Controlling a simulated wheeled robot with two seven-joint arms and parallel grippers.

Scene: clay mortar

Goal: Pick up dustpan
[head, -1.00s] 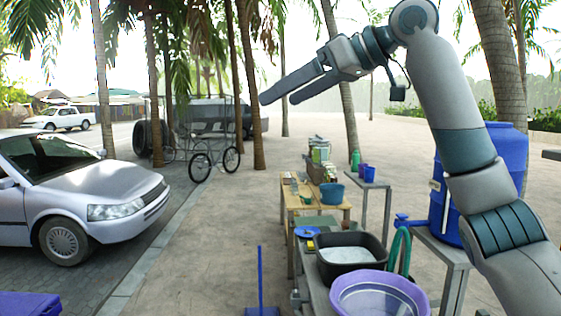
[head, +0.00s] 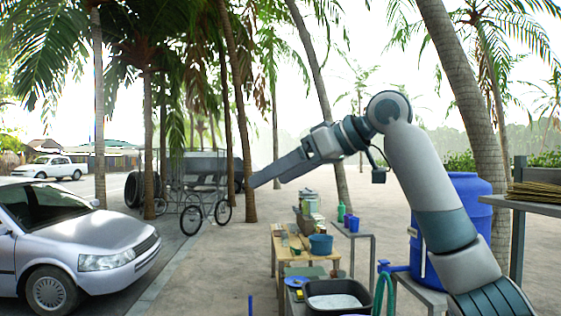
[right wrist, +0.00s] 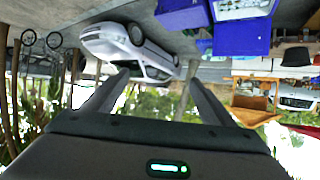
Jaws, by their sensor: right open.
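The top of a thin blue upright handle (head: 251,305) shows at the bottom edge of the head view; it looks like the dustpan's handle, and its lower part is out of the frame. My right gripper (head: 252,183) is raised well above it, pointing left, with its fingers seen nearly edge-on. In the right wrist view, the right gripper (right wrist: 158,76) has its two fingers spread apart with nothing between them. I cannot make out a dustpan in the right wrist view. My left gripper is not in view.
A wooden table (head: 283,258) with a blue bucket (head: 320,244) and a black tub (head: 337,294) stand low at centre right. A large blue barrel (head: 462,215) is behind my right arm. A silver car (head: 75,240) is at left. The pavement between car and tables is clear.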

